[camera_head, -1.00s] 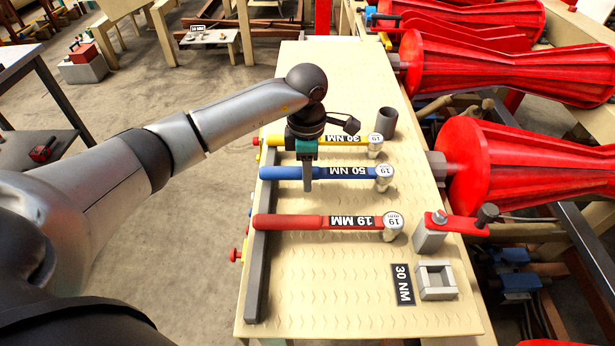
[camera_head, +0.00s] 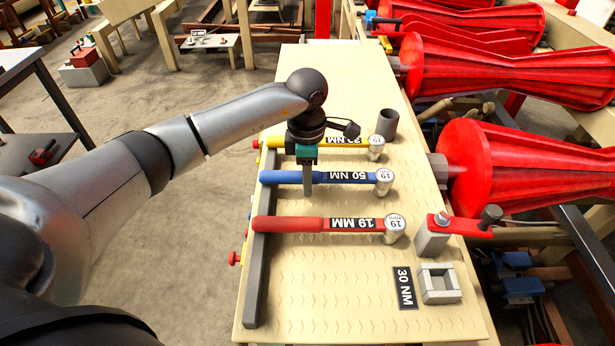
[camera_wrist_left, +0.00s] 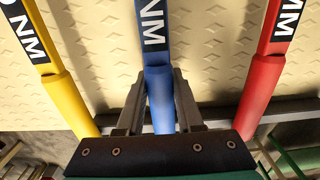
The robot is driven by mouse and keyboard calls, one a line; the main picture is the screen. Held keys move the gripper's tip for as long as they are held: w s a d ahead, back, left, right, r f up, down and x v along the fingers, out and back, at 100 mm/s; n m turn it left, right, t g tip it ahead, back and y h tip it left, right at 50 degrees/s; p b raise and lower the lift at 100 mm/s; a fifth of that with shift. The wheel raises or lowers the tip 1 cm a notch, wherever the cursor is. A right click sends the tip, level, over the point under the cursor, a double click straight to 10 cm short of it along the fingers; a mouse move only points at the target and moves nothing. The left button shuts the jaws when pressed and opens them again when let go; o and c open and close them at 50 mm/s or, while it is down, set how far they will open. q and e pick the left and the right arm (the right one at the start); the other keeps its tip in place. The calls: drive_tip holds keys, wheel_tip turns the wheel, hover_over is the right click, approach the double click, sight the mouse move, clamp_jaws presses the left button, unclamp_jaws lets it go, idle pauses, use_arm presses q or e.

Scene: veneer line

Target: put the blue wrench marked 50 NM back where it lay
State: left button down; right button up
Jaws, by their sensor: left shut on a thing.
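The blue wrench (camera_head: 274,177) marked 50 NM lies crosswise between a yellow wrench (camera_head: 345,142) and a red wrench (camera_head: 290,223), its round 19 head to the right. My left gripper (camera_head: 307,188) points down and is shut on its blue handle. In the left wrist view the blue handle (camera_wrist_left: 158,90) runs between the two fingers (camera_wrist_left: 160,105). The handle end reaches over a dark rail (camera_head: 257,275) on the table's left side. I cannot tell whether the wrench rests on the rail or hangs just above it. My right gripper is not in view.
The pale table (camera_head: 340,305) holds a dark cup (camera_head: 388,124), a grey block with a red lever (camera_head: 432,238), a square grey socket (camera_head: 439,284) and a 30 NM plate (camera_head: 404,288). Red rollers (camera_head: 530,180) stand close on the right. The table's front is clear.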

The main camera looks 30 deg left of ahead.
use_arm(q)
drive_tip(key=shift+c, duration=2.4)
unclamp_jaws()
drive_tip(key=shift+f, duration=0.1)
drive_tip(key=shift+r+p, duration=2.8)
drive_tip(key=shift+r, duration=1.3)
drive_tip(key=shift+f, duration=0.1)
